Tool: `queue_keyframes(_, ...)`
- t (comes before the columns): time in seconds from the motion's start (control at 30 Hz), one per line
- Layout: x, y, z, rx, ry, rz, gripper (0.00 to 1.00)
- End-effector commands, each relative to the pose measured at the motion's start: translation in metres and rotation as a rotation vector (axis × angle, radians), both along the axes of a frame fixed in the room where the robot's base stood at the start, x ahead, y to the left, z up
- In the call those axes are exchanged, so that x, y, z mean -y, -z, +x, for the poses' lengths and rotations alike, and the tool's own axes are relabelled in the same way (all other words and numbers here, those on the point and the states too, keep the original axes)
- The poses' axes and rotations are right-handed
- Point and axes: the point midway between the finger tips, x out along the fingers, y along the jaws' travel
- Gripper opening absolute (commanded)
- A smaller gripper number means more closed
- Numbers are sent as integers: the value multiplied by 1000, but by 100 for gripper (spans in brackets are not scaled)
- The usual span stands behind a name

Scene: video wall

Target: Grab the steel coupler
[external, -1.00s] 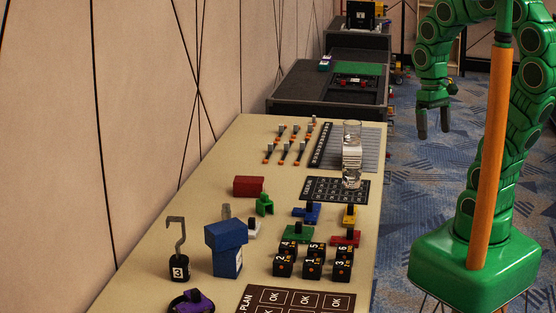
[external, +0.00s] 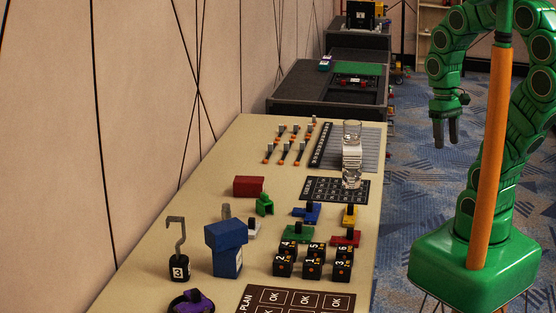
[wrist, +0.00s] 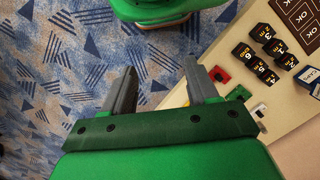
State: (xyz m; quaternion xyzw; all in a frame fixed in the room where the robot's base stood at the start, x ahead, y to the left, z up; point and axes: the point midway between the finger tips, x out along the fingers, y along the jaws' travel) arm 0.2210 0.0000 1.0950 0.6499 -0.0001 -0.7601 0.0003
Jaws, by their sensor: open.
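I cannot identify the steel coupler with certainty.
The long table (external: 150,260) holds black numbered cubes (external: 313,262), a hook on a black base (external: 178,262), a red block (external: 248,186), a clear cylinder (external: 352,155) and several coloured pieces. Dark cases (external: 300,95) stand beyond its far end.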

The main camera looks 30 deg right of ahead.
Motion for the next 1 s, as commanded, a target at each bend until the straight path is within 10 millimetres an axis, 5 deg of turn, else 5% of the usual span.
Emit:
queue_keyframes(0.17,2,8,24,39,-14,-14,59)
queue_keyframes(0.57,2,49,150,272,-110,-71,59)
queue_keyframes(1.0,-32,98,276,539,-264,-71,59)
